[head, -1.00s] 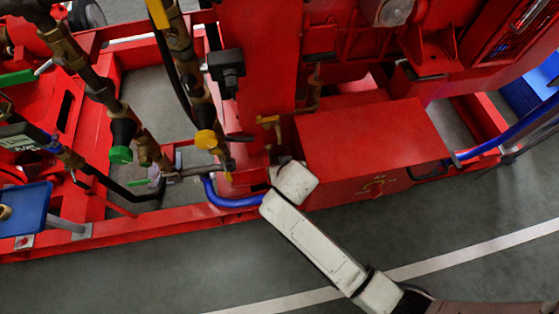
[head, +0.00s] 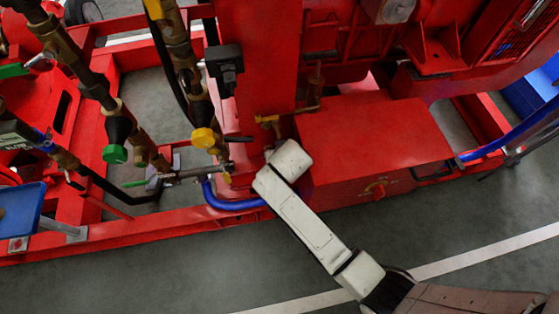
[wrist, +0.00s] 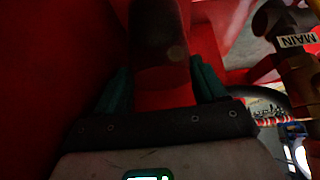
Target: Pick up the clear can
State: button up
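In the wrist view, my gripper (wrist: 163,82) has its two teal fingers spread apart. A dark, rounded, see-through-looking shape (wrist: 160,45) reaches down between them from the top edge. It may be the clear can, but the picture is too dark to be sure. A red surface lies behind it, and I cannot tell whether either finger touches it. In the head view my white forearm ends beside the red box, and my fingers are hidden. I cannot make out a clear can for certain there.
A red box (head: 375,145) stands right of my arm on the red frame (head: 150,232). A yellow-handled valve (head: 205,138), a blue hose (head: 235,204) and brass pipes are close to its left. A pipe labelled MAIN (wrist: 297,41) shows in the wrist view. Grey floor (head: 200,270) is open in front.

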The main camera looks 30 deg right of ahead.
jog(key=c, duration=1)
jog(key=shift+o, duration=0.2)
jog(key=shift+r, duration=0.1)
